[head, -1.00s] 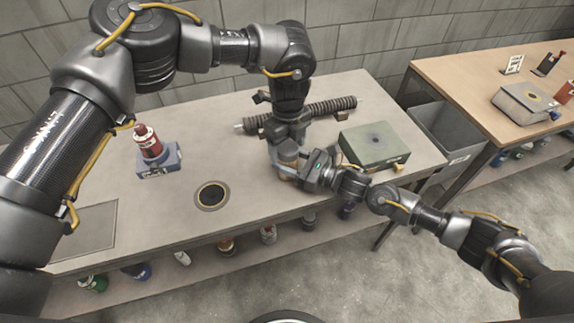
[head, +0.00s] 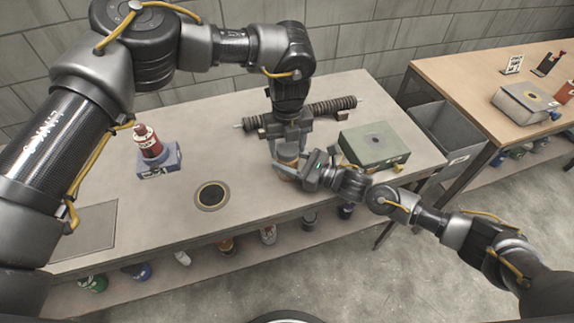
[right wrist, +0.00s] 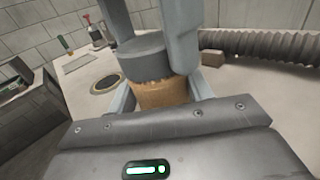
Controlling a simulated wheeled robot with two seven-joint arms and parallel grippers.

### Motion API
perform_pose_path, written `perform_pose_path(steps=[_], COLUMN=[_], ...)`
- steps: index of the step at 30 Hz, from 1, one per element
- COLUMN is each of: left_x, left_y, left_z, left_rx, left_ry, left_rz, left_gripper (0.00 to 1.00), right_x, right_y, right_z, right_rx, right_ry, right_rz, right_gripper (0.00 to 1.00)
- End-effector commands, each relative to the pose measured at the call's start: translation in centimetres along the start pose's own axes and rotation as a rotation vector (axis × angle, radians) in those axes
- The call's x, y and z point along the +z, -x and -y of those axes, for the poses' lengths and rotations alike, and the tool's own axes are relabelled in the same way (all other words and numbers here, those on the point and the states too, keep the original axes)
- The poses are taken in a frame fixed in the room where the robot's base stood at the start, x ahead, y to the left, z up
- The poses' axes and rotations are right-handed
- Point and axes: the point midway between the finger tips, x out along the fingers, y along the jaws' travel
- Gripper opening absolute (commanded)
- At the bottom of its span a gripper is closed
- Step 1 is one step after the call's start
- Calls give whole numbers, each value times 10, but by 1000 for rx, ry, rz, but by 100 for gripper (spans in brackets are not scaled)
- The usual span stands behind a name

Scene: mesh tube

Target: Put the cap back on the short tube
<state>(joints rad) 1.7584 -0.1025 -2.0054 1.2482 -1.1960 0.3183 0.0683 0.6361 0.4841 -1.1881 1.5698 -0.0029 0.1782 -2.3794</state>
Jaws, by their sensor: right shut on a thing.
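The short tube, an orange-brown mesh cylinder (right wrist: 163,93), stands about upright between the fingers of my right gripper (right wrist: 162,97), which is shut on it. A grey cap (right wrist: 145,60) sits at the tube's upper end with no clear gap below it. My left gripper (head: 289,147) points down from above. Its two fingers are on either side of the cap, and I cannot tell whether they press on it. In the head view my right gripper (head: 289,171) reaches in from the right, and the grippers mostly hide the tube and cap.
A dark ribbed hose (head: 333,106) lies behind the grippers. A green box (head: 373,146) stands just right of them. A red-brown bottle on a blue-grey stand (head: 160,165) and a dark round disc (head: 212,195) are to the left. The bench between is clear.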

Motion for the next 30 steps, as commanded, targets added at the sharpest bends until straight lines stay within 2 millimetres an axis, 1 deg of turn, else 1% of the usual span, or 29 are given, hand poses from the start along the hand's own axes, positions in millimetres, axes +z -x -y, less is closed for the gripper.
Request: perform_pose_path(steps=[1,4,11,14,17,20,27,30], left_x=[0,0,0,0,1,1,1,0], left_y=[0,0,0,3,14,32,81,97], left_z=[0,0,0,0,1,1,0,0], left_rx=[0,0,-1,-2,-3,-4,-2,-2], left_ry=[1,1,2,2,2,2,3,2], left_rz=[0,0,0,1,1,3,3,2], left_gripper=[67,79,79,79,79,79,79,79], right_x=[-1,-1,-1,0,0,-1,-1,-1], right_y=[0,0,0,0,0,0,0,0], right_z=[0,0,0,0,0,0,0,0], right_rx=[-1,-1,0,0,0,0,1,1], right_ry=[0,0,0,0,0,0,0,0], right_rz=[-2,-2,-1,-1,-1,-1,-1,-1], right_gripper=[0,0,0,0,0,0,0,0])
